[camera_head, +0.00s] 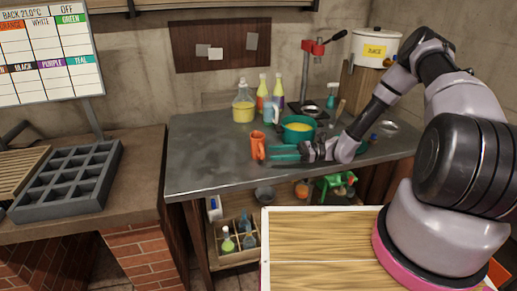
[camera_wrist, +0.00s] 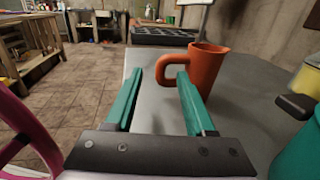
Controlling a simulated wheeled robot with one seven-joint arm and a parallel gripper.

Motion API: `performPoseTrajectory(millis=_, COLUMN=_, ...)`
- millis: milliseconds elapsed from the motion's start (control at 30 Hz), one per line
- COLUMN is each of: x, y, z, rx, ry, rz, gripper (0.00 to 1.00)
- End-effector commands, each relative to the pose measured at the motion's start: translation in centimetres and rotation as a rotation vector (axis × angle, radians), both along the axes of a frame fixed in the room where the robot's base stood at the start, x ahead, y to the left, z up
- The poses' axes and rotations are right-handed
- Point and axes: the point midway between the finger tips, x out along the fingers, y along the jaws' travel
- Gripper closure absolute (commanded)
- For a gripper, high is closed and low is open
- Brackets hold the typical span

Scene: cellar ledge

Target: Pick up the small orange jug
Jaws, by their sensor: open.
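The small orange jug (camera_head: 258,145) stands upright on the grey ledge top, left of the teal pot. In the wrist view the jug (camera_wrist: 208,68) is just beyond my fingertips, with its handle on the left side. My gripper (camera_head: 274,152) reaches in from the right, low over the ledge. Its two teal fingers (camera_wrist: 160,75) are apart with nothing between them. The jug's handle lies ahead of the gap between the fingers, nearer the right finger. I cannot tell whether the right fingertip touches the jug.
A teal pot (camera_head: 298,131) with yellow contents stands close behind my gripper. A bottle of yellow liquid (camera_head: 243,106), a light blue jug (camera_head: 270,112) and two slim bottles are farther back. The ledge (camera_head: 208,158) is clear left of the orange jug. A dark compartment tray (camera_head: 68,178) lies on the left counter.

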Motion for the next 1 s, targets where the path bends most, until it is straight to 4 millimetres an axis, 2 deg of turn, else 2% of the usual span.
performPoseTrajectory(millis=400, x=-0.3, y=5.0, z=-0.6, rx=0.000, ry=0.000, rz=0.001, gripper=0.45)
performPoseTrajectory(millis=667, x=-0.3, y=5.3, z=-0.6, rx=0.000, ry=0.000, rz=-0.001, gripper=0.45)
performPoseTrajectory(millis=767, x=-0.3, y=5.2, z=-0.6, rx=0.000, ry=0.000, rz=-0.001, gripper=0.80)
performPoseTrajectory(millis=800, x=-0.3, y=5.2, z=-0.6, rx=0.000, ry=0.000, rz=-0.001, gripper=0.95)
performPoseTrajectory(millis=833, x=-0.3, y=5.2, z=-0.6, rx=0.000, ry=0.000, rz=-0.001, gripper=1.00)
performPoseTrajectory(millis=1000, x=-0.3, y=5.2, z=-0.6, rx=0.000, ry=0.000, rz=-0.001, gripper=1.00)
